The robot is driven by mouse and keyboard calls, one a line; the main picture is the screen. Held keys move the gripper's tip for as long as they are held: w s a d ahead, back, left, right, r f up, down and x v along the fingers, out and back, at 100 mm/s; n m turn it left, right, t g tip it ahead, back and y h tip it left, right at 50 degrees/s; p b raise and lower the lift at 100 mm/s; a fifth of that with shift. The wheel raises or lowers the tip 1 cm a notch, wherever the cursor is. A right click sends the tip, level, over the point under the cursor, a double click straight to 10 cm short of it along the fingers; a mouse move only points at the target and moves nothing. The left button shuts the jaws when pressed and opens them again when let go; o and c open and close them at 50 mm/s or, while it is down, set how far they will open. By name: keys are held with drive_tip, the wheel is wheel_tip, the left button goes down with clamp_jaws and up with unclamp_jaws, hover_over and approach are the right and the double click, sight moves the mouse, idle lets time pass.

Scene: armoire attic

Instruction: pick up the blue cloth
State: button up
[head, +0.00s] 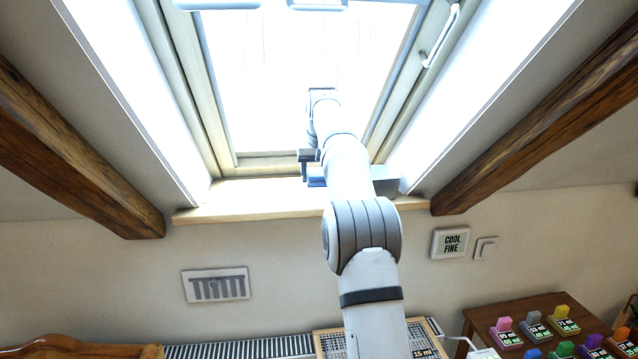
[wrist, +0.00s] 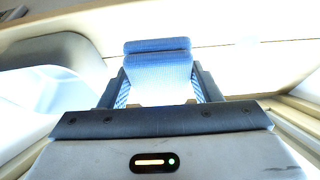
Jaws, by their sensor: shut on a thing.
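The blue cloth (wrist: 158,68) shows in the wrist view as a folded, light blue textured piece between the two dark fingers of my gripper (wrist: 160,92). My gripper is shut on it. In the head view only a small blue part of the cloth (head: 317,183) shows at the windowsill, beside a dark finger of my gripper (head: 308,168). My own arm hides most of the cloth and gripper there. I cannot tell whether the cloth touches the sill.
The wooden windowsill (head: 250,200) lies under a bright skylight. A grey object (head: 385,181) shows at its right, partly behind my arm. Sloped wooden beams flank the window. A radiator (head: 240,347) is below, and a brown table (head: 485,318) with several coloured blocks stands lower right.

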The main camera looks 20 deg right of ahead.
drive_tip(key=shift+r, duration=0.8)
drive_tip(key=shift+s+f, duration=0.1)
drive_tip(key=shift+s, duration=0.1)
drive_tip(key=s+a+b, duration=0.2)
drive_tip(key=s+b, duration=0.3)
drive_tip(key=s, duration=0.4)
drive_tip(key=s+a+b, duration=0.2)
drive_tip(key=s+b, duration=0.3)
drive_tip(key=s, duration=0.5)
